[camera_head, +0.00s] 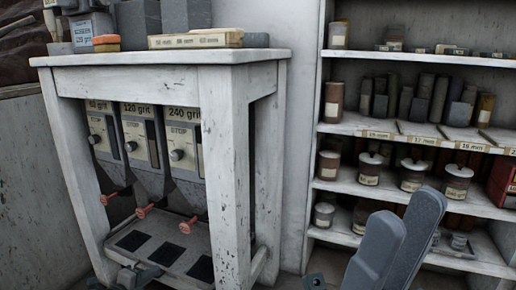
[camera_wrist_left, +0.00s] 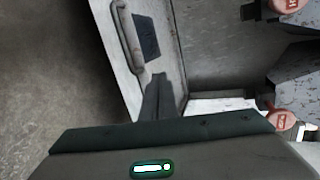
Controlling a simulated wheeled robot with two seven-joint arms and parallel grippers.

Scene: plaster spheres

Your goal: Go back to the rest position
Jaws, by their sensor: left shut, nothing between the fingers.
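My left gripper (camera_wrist_left: 158,85) is shut and empty in the left wrist view, its dark fingers in front of a pale tray (camera_wrist_left: 108,40) with a handle and a dark square. In the head view, small dark gripper parts (camera_head: 137,276) show low at the left, by the front edge of the tray (camera_head: 122,230) under the hoppers. Two grey rounded slabs (camera_head: 395,245) at the lower right of the head view appear to be parts of my right arm. The state of the right gripper's fingers cannot be made out.
A worn white bench frame (camera_head: 225,150) surrounds several grit hoppers (camera_head: 140,150) with red knobs (camera_head: 186,226). One red knob (camera_wrist_left: 283,121) is right of my left gripper. A white shelf (camera_head: 345,185) of jars and cylinders stands at right. Bare wall (camera_head: 300,130) lies between.

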